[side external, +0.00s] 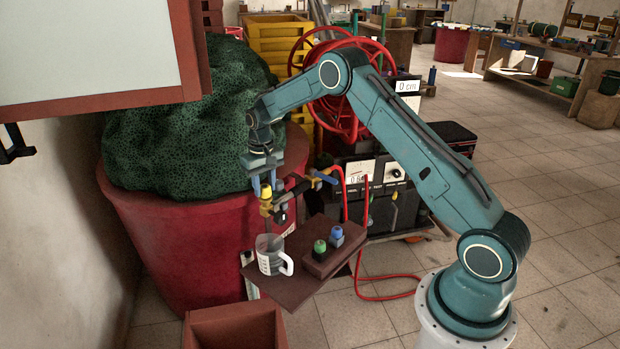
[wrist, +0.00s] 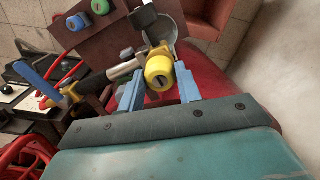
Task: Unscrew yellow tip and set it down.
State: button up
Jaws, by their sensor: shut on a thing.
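The yellow tip (side external: 265,192) is between the fingers of my gripper (side external: 266,186), which is shut on it. In the wrist view the yellow tip (wrist: 159,70) shows its slotted end toward the camera, with a blue finger of my gripper (wrist: 160,88) on each side. The tip is right at the brass fitting (side external: 266,208) on the end of a dark pipe with a blue lever (side external: 326,178). I cannot tell whether it is still threaded on. A green tip (side external: 320,247) and a blue tip (side external: 337,233) stand on a brown block (side external: 325,263).
A large red tub (side external: 190,260) with green netting (side external: 180,150) is behind. A red hose reel (side external: 325,90) and a dark box stand behind right.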

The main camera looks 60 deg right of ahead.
aim_at(265, 186)
jog(key=shift+d, duration=0.1)
dwell(0.3)
jog(key=shift+n, duration=0.5)
jog(key=shift+r, duration=0.3)
jog(key=shift+r, duration=1.05)
jog(key=shift+r, duration=0.95)
